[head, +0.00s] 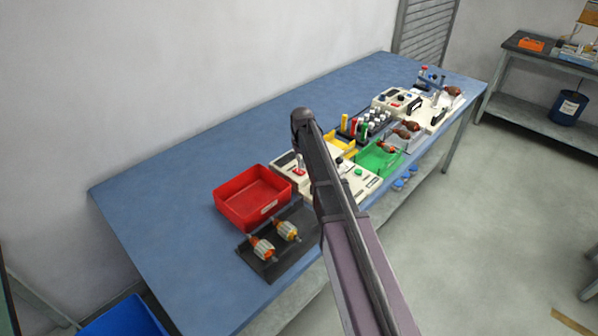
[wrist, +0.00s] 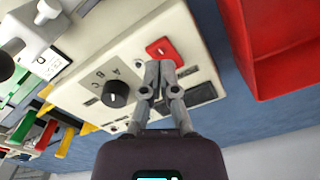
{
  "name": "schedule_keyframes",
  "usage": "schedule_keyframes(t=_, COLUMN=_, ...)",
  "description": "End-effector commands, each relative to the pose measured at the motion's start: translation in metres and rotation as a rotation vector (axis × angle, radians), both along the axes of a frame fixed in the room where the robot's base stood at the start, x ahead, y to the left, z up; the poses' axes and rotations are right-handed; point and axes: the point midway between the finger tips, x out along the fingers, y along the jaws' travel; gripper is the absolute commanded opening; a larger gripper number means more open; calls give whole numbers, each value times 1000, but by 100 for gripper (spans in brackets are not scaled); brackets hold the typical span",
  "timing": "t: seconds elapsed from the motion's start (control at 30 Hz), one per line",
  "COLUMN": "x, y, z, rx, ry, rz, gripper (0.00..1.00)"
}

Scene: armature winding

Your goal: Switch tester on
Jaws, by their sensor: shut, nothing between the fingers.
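A cream control box (wrist: 95,68) fills the middle of the wrist view. It has a red switch (wrist: 163,48) and a black knob (wrist: 116,94) with letters around it. I cannot read a label naming it the tester. My gripper (wrist: 160,68) is shut and empty, its fingertips right at the lower edge of the red switch in the picture. Whether they touch it, and which way the switch is set, I cannot tell. In the head view the cream box (head: 284,163) is partly covered by my arm, which also hides my gripper.
A red bin (head: 219,207) stands left of the box, with a black tray (head: 272,268) holding two armatures in front. A green tray (head: 366,164), a yellow bin (head: 342,141) and another cream device (head: 384,101) stand to the right. The blue table's (head: 170,190) left part is clear.

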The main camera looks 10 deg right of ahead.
Motion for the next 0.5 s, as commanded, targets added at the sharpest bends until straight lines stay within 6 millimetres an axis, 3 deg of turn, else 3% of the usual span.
schedule_keyframes(t=0.5, x=0, y=0, z=-6, rx=0, ry=0, rz=0, gripper=0)
